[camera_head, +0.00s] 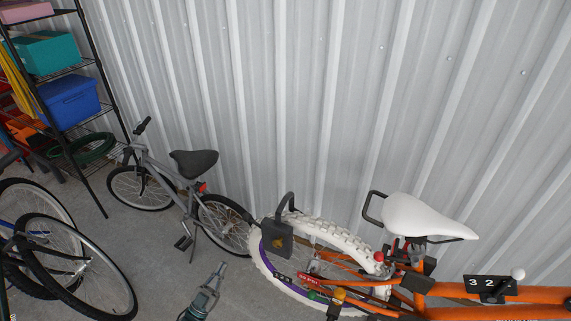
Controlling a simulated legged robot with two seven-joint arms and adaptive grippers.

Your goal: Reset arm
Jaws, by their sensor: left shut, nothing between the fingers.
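My left gripper (220,268) shows at the bottom of the head view, left of centre. Its fingers are shut with nothing between them, and it points up and away over the concrete floor. It appears apart from the bikes around it. My right gripper is not in view.
An orange bike (448,314) with a white saddle (420,217) stands at right, a dark padlock (277,239) at its rear wheel. A small grey bike (160,172) leans near the corrugated wall (300,90). Another bike (80,262) and a shelf rack (90,62) are at left.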

